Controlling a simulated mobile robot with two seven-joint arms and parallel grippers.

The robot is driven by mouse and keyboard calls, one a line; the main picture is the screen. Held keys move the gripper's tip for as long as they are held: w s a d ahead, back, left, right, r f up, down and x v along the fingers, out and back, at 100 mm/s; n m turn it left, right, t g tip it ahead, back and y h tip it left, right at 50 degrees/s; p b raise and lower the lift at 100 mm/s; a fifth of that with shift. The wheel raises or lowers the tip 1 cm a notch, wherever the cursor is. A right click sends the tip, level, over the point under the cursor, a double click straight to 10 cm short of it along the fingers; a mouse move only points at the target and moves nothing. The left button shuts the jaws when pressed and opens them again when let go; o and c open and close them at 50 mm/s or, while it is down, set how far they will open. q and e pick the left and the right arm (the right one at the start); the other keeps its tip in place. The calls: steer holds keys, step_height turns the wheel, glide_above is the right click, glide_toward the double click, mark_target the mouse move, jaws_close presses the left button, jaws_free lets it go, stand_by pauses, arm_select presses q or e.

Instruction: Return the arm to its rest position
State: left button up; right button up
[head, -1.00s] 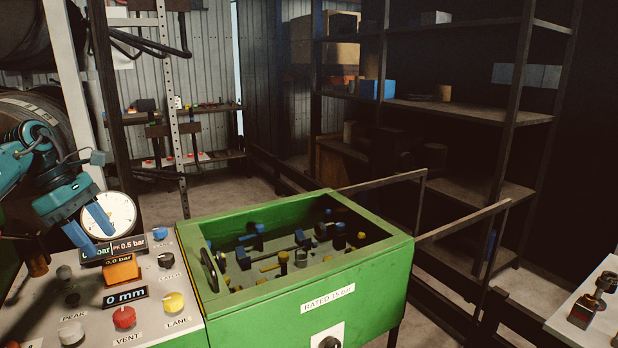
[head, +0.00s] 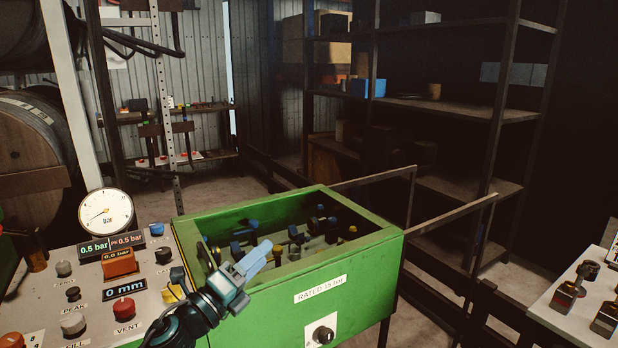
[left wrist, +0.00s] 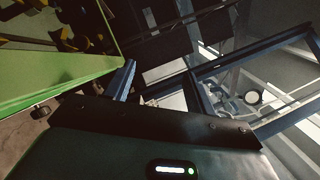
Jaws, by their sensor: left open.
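My left arm comes in from the bottom of the head view. Its left gripper (head: 262,258) is over the front left part of the green box, with blue fingers pointing up and to the right. The fingers are empty. In the left wrist view the two fingers (left wrist: 160,85) stand apart with nothing between them, and the green box's wall (left wrist: 100,60) shows at the left. The green box (head: 370,262) is open on top and labelled "RATED 15 bar". My right gripper is not in view.
The control panel (head: 80,288) at the left carries a round gauge (head: 106,215), several knobs and displays reading 0.5 bar and 0 mm. Metal rails (head: 450,216) extend behind the box. A white bench (head: 560,316) with small devices stands at the right. Shelves (head: 450,110) stand behind.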

arm_select(q)
steer(key=s+a+f+n+g+y, duration=0.2)
steer(key=s+a+f+n+y, duration=0.45)
steer(key=n, duration=0.55)
steer(key=s+a+f+n+g+y, duration=0.2)
steer(key=s+a+f+n+y, duration=0.1)
steer(key=s+f+n+y, duration=0.65)
steer(key=s+a+f+n+g+h, duration=0.1)
steer(key=s+f+n+g+h, duration=0.2)
steer(key=s, duration=0.6)
steer(key=s+a+f+n+g, duration=0.1)
steer(key=s+f+n+g, duration=0.4)
steer(key=s, duration=0.4)
steer(key=w+d+t+h+p, duration=0.3)
steer(key=w+d+t+p, duration=0.2)
steer(key=d+t, duration=0.1)
steer(key=shift+d+r+m+h+p, duration=0.15)
steer(key=shift+d+m+h+p, duration=0.2)
steer(key=shift+d, duration=0.15)
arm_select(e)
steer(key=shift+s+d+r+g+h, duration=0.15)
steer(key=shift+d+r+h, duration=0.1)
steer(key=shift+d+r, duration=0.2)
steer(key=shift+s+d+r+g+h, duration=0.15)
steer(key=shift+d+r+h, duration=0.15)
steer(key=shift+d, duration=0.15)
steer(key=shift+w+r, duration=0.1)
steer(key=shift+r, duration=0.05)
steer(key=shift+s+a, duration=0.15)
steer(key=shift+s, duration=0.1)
